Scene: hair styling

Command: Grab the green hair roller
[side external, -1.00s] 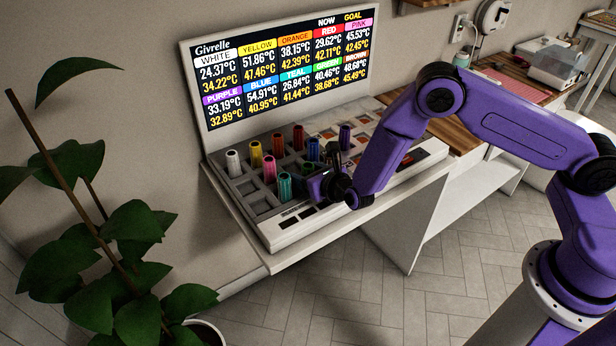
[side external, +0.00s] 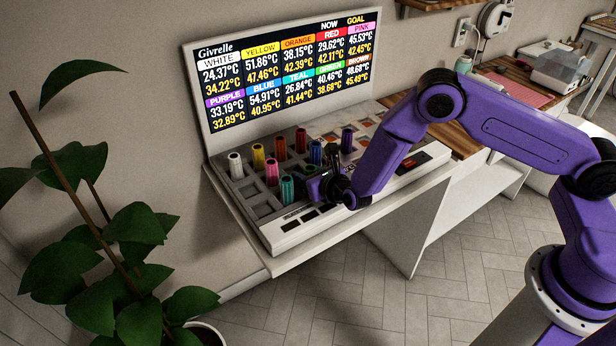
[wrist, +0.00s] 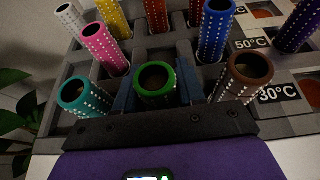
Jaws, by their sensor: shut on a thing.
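The green hair roller (wrist: 156,84) stands upright at the front of the roller tray, seen in the wrist view with its open top facing me. My gripper (wrist: 162,92) is around it, one blue finger on each side, shut on the roller. In the side external view my gripper (side external: 318,186) is low over the front of the tray.
A teal roller (wrist: 85,95) stands close to the left and a brown roller (wrist: 244,75) close to the right. Pink (wrist: 104,47) and blue (wrist: 215,30) rollers stand behind. A display screen (side external: 290,75) rises at the tray's back. A plant (side external: 110,230) is at the left.

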